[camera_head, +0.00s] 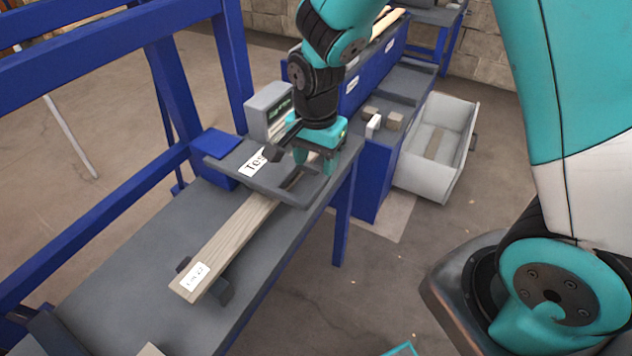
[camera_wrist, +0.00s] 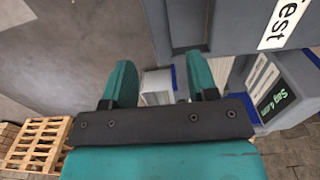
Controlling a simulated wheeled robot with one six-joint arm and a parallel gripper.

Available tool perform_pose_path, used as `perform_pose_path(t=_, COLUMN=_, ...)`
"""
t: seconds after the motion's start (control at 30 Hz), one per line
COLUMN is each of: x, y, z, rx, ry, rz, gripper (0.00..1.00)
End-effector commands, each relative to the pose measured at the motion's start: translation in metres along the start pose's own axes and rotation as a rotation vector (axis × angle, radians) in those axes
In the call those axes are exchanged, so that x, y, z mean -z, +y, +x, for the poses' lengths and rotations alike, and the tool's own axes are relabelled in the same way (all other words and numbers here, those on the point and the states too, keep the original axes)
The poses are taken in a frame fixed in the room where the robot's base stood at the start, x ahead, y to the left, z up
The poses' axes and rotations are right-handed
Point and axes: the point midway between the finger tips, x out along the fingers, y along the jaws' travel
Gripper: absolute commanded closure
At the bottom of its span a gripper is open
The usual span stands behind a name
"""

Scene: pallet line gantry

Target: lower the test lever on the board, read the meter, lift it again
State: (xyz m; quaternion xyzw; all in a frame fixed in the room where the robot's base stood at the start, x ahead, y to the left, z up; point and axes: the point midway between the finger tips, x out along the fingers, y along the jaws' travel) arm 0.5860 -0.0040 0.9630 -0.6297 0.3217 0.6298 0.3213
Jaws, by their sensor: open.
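A long pale board (camera_head: 237,242) lies on the grey bench, with a white label at its near end. A grey lever frame marked "Test" (camera_head: 290,188) spans across the board's far part; I cannot tell whether it presses on it. It also shows in the wrist view (camera_wrist: 232,22). The grey meter (camera_head: 269,104) stands behind it, and its green display (camera_wrist: 273,100) appears to read "Sag 4 mm". My gripper (camera_head: 316,162) is open over the right part of the frame. In the wrist view my two teal fingers (camera_wrist: 162,82) have nothing visibly held between them.
A blue gantry frame (camera_head: 110,35) rises at the left. Right of the bench are a blue cabinet (camera_head: 372,185), small blocks (camera_head: 395,121) and a light grey bin (camera_head: 459,149) on the floor. Wooden pallets (camera_wrist: 40,143) show in the wrist view.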

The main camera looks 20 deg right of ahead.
Motion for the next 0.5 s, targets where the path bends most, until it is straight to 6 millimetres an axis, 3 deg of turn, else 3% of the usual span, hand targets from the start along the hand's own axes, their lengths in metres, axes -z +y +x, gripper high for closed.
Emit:
perform_pose_path(t=0.2, x=-0.001, y=0.001, z=0.044, rx=-0.004, ry=-0.002, rz=-0.001, gripper=0.47)
perform_pose_path(t=0.5, x=0.000, y=0.000, z=0.069, rx=0.001, ry=0.000, rz=-0.001, gripper=0.47)
